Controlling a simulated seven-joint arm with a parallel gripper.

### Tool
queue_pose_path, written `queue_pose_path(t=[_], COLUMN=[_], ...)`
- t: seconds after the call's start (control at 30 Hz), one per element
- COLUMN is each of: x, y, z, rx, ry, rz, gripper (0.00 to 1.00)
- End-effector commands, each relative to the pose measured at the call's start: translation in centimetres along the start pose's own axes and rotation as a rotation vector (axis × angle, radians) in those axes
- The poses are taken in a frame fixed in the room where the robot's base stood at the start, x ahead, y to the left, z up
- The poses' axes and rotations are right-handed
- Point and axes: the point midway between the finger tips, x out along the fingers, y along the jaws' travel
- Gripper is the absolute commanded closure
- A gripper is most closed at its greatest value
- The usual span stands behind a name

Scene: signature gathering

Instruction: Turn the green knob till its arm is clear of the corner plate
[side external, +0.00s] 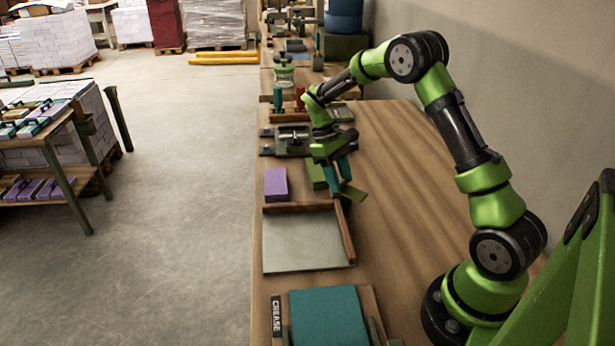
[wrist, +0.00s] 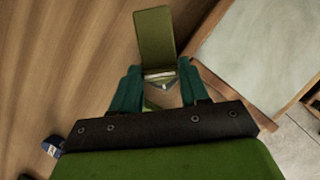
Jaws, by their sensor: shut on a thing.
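My gripper (side external: 341,181) is low over the bench, just behind the far right corner of a wood-edged tray. Its teal fingers also show in the wrist view (wrist: 160,84), closed around the end of a flat olive-green arm (wrist: 154,34); the knob itself is mostly hidden between them. The arm points up in the wrist view, away from the tray, with a gap between it and the tray's wooden edge. In the side view the arm (side external: 353,191) sticks out to the right of the fingers. I cannot single out the corner plate.
The tray (side external: 348,234) holds a pale sheet. A purple block (side external: 275,184) and an olive block (side external: 316,174) stand behind it. A teal pad (side external: 328,316) lies in front. Clamps and tools line the far bench; the bench right of my gripper is bare.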

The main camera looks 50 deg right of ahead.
Motion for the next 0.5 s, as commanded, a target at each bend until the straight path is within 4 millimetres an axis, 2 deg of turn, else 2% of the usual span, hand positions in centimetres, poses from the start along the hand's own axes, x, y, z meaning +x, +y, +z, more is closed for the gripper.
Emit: queue_pose_path(t=[0.47,0.5], x=[-0.18,-0.18], y=[0.05,0.05], z=[-0.06,-0.06], rx=[-0.016,-0.016], ry=[0.005,0.005], rz=[0.009,0.009], gripper=[1.0,0.51])
